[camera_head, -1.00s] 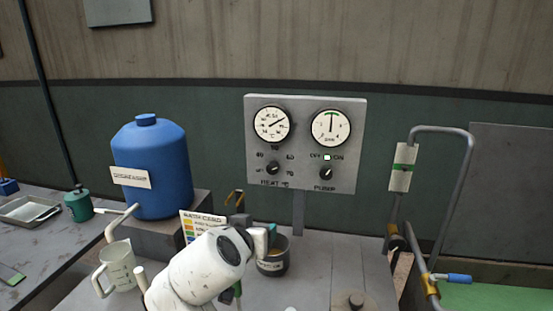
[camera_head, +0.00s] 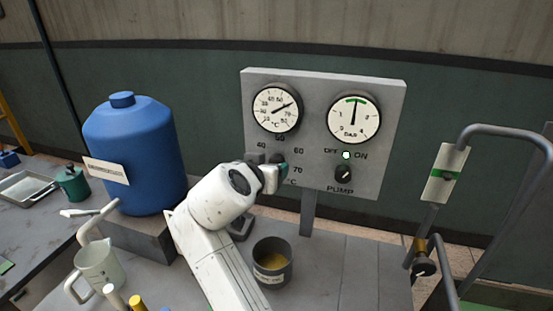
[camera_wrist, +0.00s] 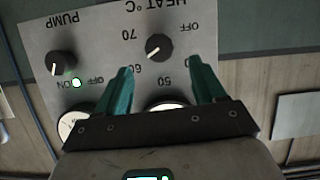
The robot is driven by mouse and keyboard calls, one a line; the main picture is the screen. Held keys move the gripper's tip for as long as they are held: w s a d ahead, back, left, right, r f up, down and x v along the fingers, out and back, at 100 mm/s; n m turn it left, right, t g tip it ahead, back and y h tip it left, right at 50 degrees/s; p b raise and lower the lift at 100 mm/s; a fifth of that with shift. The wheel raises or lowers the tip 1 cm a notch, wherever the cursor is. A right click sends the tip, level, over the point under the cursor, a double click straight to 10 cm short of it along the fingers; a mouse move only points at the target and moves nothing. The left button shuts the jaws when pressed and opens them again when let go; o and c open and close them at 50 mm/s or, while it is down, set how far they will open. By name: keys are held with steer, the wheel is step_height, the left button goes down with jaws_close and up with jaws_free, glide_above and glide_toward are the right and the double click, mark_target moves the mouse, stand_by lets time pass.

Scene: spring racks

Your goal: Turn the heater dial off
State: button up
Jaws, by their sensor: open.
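The heater dial (camera_wrist: 159,46) is a black round knob with a white pointer line, on the grey control panel (camera_head: 370,90). In the wrist view, which shows the panel upside down, its pointer aims roughly toward the 60 mark; OFF is printed on its other side.
The pump dial (camera_head: 343,174) sits right of the heater dial, below a lit lamp (camera_head: 346,155). Two gauges (camera_head: 277,107) are above. A dark cup (camera_head: 285,271) stands below the panel; a blue jug (camera_head: 135,155) and a pitcher (camera_head: 101,266) are left.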

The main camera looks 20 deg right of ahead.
mark_target(277, 162)
steer(key=p+x, duration=0.1)
steer(key=x, duration=0.6)
steer(key=shift+f, duration=0.1)
steer(key=c, duration=1)
